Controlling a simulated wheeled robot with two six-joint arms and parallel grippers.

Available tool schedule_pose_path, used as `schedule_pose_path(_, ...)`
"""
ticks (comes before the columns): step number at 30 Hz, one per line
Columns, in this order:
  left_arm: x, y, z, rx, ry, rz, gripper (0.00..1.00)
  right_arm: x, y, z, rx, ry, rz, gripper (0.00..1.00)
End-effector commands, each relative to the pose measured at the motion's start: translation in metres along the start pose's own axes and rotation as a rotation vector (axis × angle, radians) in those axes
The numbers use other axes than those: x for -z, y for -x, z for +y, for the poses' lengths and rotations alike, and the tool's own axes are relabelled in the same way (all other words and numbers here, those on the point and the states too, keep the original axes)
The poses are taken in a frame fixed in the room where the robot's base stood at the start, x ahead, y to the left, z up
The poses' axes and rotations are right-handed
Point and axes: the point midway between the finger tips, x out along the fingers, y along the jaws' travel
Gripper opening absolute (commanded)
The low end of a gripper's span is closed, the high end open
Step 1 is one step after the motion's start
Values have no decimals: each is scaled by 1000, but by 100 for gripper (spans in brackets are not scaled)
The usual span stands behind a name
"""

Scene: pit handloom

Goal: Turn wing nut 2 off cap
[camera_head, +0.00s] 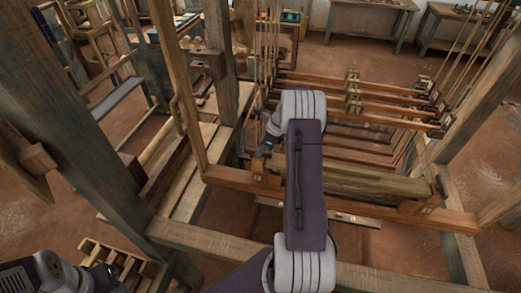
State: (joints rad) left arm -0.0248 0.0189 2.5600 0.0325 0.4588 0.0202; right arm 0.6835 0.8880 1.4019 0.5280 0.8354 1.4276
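My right arm reaches up the middle of the view over the wooden loom (225,243). Its gripper (261,157) is small and dark, at the left end of the loom's front crossbeam (232,178). The wrist and forearm partly cover that spot. I cannot make out wing nut 2 or the cap; they are too small or hidden there. I cannot tell whether the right fingers are open or shut, or whether they touch anything.
Several wooden heddle bars (365,98) hang on cords behind the arm. Heavy upright posts stand left and right. A slatted wooden rack (122,262) sits at the lower left. Benches stand along the back.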

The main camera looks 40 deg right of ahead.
Motion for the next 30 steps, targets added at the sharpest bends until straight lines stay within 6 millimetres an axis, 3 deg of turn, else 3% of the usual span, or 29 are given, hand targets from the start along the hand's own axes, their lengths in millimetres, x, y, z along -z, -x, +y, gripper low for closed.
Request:
schedule_pose_path(13, 1, 6, 0, 0, 0, 0, 36, 0, 1, -1, -42, 101, 0, 0)
schedule_pose_path(30, 2, 16, 0, 0, 0, 0, 36, -1, -1, -4, -238, 574, 0, 0)
